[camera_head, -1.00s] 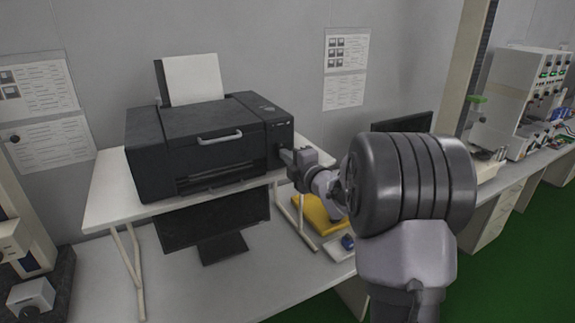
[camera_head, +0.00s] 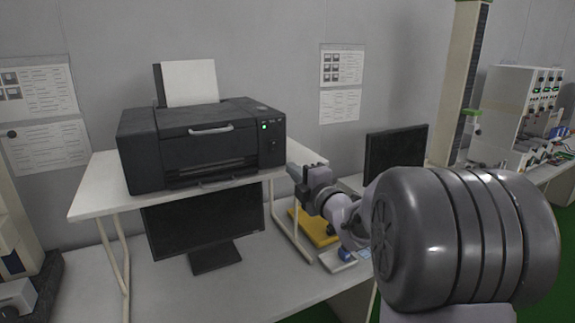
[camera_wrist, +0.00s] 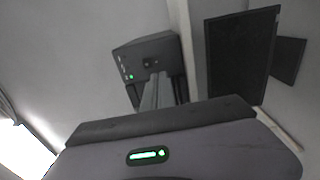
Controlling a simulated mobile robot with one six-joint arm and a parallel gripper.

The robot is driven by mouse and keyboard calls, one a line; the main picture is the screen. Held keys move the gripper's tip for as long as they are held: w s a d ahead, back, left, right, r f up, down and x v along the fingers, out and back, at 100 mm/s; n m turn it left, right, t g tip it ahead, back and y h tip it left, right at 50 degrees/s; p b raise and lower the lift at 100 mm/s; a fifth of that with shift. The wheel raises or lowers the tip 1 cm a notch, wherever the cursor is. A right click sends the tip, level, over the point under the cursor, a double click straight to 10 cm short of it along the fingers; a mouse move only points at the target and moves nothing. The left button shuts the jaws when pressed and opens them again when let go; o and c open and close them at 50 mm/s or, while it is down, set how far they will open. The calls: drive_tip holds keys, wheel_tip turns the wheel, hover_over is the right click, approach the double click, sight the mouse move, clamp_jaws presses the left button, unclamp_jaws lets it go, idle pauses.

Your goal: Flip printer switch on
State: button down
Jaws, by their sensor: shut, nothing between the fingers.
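The black printer (camera_head: 195,145) stands on a white raised shelf, with a white sheet of paper (camera_head: 189,83) upright in its back feeder. A small green light (camera_head: 264,126) glows on the right part of its front, by a few small controls. In the wrist view the printer (camera_wrist: 146,52) appears tilted, with the green light (camera_wrist: 130,77) lit and a dark round control (camera_wrist: 152,63) beyond the fingers. My gripper (camera_head: 293,170) is just right of the printer's front corner, apart from it. Its fingers (camera_wrist: 153,80) are shut and empty. The exact switch position is too small to tell.
The white shelf (camera_head: 92,195) stands over a desk with a dark monitor (camera_head: 205,222) below. A yellow object (camera_head: 312,228) lies under my arm. Another monitor (camera_head: 396,150) stands to the right. Equipment (camera_head: 520,105) sits on the far right bench.

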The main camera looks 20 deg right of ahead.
drive_tip(key=s, duration=0.4)
drive_tip(key=shift+s+d+f, duration=0.15)
drive_tip(key=shift+s, duration=0.1)
